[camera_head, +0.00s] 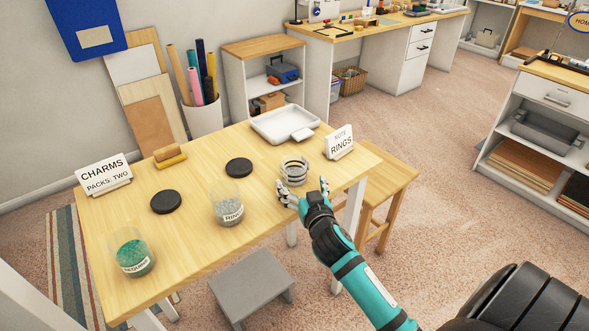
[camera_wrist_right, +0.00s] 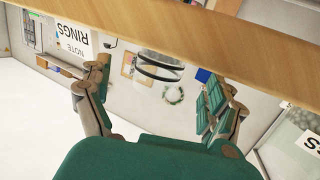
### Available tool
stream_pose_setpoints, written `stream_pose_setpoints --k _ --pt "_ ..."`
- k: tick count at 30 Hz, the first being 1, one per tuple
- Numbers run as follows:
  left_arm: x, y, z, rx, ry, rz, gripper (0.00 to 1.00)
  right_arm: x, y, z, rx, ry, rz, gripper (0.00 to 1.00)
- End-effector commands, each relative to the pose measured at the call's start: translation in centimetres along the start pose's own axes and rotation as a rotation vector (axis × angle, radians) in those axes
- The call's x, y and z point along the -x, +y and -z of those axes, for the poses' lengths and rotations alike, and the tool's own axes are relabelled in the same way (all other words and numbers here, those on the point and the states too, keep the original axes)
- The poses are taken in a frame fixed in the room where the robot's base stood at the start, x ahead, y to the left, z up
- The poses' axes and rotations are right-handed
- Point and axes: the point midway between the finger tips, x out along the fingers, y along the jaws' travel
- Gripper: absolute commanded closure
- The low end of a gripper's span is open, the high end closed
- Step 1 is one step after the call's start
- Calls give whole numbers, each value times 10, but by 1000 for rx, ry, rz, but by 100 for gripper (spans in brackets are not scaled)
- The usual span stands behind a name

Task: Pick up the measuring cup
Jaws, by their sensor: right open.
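A clear cup with dark bands (camera_head: 294,170), which looks like the measuring cup, stands upright near the right edge of the wooden table (camera_head: 200,190). My right gripper (camera_head: 302,187) is open at its near side, its fingers spread to either side of the cup. In the right wrist view, which is upside down, the cup's bands (camera_wrist_right: 160,66) show between the two open fingers (camera_wrist_right: 156,85). I cannot tell whether any finger touches the cup. My left gripper is not in view.
On the table are a RINGS jar (camera_head: 228,207), a jar of green pieces (camera_head: 132,255), black discs (camera_head: 166,202), a brush-like block (camera_head: 169,156), a white tray (camera_head: 285,124), a CHARMS sign (camera_head: 104,174) and a RINGS sign (camera_head: 340,143) close behind the cup. Stools stand beside the table.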

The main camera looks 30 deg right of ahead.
Motion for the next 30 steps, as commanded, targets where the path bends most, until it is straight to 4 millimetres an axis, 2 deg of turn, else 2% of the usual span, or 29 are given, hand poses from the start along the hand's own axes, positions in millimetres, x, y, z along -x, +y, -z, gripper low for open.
stream_pose_setpoints --k 5,9,17,20,30 --pt "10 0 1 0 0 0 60 -28 -2 7 1 2 -1 8" --pt "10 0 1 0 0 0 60 -43 -2 4 0 1 1 8" --pt "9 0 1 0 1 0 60 -47 -2 3 -1 0 1 8" --pt "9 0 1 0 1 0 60 -47 -2 3 -1 0 1 19" --pt "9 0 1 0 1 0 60 -46 -2 3 -1 0 1 63"
